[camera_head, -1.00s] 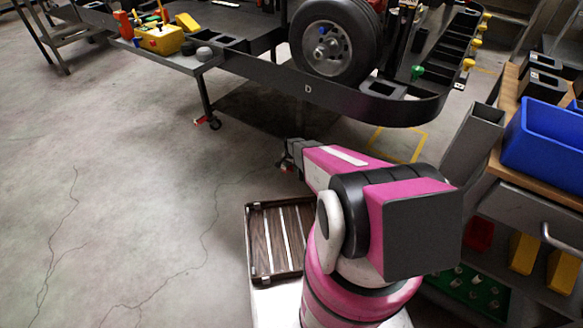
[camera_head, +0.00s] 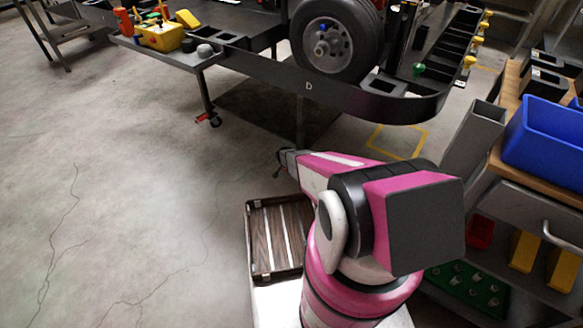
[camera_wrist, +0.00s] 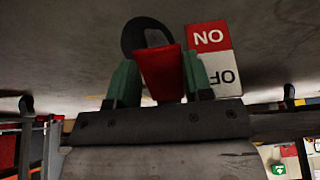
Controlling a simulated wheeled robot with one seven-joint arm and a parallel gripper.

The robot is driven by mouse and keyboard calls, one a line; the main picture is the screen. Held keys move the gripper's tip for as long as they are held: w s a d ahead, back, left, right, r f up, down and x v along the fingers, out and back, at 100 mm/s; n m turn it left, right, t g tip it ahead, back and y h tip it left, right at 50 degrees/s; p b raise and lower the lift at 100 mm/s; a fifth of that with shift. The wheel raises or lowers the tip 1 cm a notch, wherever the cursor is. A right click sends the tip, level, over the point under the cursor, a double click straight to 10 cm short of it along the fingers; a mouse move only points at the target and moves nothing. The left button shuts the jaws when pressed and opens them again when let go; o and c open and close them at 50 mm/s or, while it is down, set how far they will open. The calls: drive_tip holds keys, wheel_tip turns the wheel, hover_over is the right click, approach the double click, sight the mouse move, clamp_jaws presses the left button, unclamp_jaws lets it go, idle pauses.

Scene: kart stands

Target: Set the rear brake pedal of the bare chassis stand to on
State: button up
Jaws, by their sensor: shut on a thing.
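In the wrist view my gripper (camera_wrist: 160,72) has its two green fingers on either side of a red pedal (camera_wrist: 158,55), shut on it. A dark curved part, like a caster wheel (camera_wrist: 133,36), lies just beyond the pedal. Beside it is a label (camera_wrist: 212,55) with a red ON field and a white OFF field, upside down in view, partly covered by a finger. In the head view my wrist (camera_head: 286,160) is below the front edge of the dark stand (camera_head: 265,72) marked D. The fingers and the held pedal are hidden there.
Another red caster pedal (camera_head: 202,119) shows on a leg to the left. A kart wheel (camera_head: 335,40) sits above the stand's edge. A bench with a blue bin (camera_head: 545,150) stands close on the right. The floor on the left is clear.

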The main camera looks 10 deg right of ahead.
drive_tip(key=shift+f+t+h, duration=0.25)
drive_tip(key=shift+t+h, duration=0.05)
idle(0.5)
drive_tip(key=o, duration=1.3)
drive_tip(key=v, duration=1)
drive_tip(key=shift+s+a+r, duration=0.15)
drive_tip(key=shift+r, duration=0.15)
